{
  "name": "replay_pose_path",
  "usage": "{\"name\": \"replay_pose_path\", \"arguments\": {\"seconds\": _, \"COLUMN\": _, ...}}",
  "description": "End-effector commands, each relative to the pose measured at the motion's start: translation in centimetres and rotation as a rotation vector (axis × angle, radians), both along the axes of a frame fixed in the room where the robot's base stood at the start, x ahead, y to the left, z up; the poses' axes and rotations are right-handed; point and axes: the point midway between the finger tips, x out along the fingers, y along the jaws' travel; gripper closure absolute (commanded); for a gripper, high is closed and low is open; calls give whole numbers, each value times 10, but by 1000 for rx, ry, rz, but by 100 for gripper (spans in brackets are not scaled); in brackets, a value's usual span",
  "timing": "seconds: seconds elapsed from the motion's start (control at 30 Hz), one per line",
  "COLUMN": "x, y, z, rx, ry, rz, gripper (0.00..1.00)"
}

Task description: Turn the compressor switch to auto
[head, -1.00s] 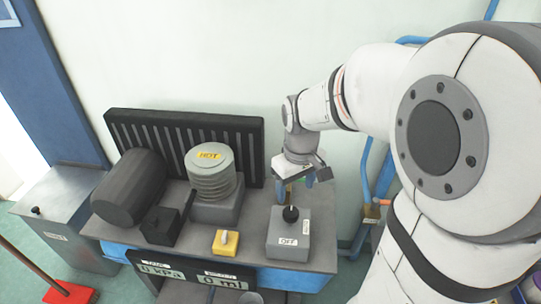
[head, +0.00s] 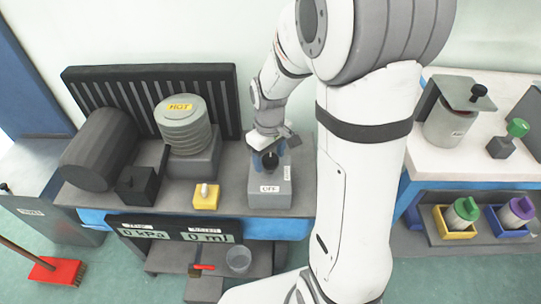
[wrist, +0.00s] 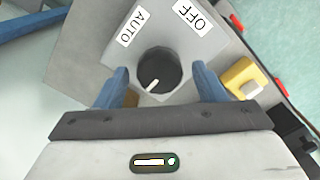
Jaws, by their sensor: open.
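The compressor switch is a grey box with a black round knob (head: 271,161), standing at the right end of the compressor bench. In the wrist view the knob (wrist: 158,71) has a white mark on the side away from the AUTO label (wrist: 132,27) and the OFF label (wrist: 190,15). The OFF label (head: 269,189) also shows on the box front in the head view. My gripper (wrist: 161,75) is open, with one blue finger on each side of the knob and visible gaps between. In the head view my gripper (head: 270,153) is down at the knob.
A yellow block with a pale knob (head: 206,195) stands left of the switch. Further left are a ribbed cylinder marked HOT (head: 183,125) and a dark tank (head: 100,150). Displays (head: 180,233) below read 0 kPa and 0 ml. A white table (head: 465,165) stands at right.

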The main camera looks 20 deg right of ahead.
Motion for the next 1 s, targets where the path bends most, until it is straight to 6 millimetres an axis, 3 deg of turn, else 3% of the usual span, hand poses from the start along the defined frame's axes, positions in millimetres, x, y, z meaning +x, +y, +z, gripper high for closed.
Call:
{"name": "replay_pose_path", "arguments": {"seconds": 0.17, "x": 0, "y": 0, "z": 0, "rx": 0, "ry": 0, "rz": -1, "gripper": 38}}
{"name": "replay_pose_path", "arguments": {"seconds": 0.7, "x": 0, "y": -1, "z": 0, "rx": 0, "ry": 0, "rz": -2, "gripper": 81}}
{"name": "replay_pose_path", "arguments": {"seconds": 1.0, "x": 0, "y": -1, "z": 1, "rx": 0, "ry": 0, "rz": -45, "gripper": 81}}
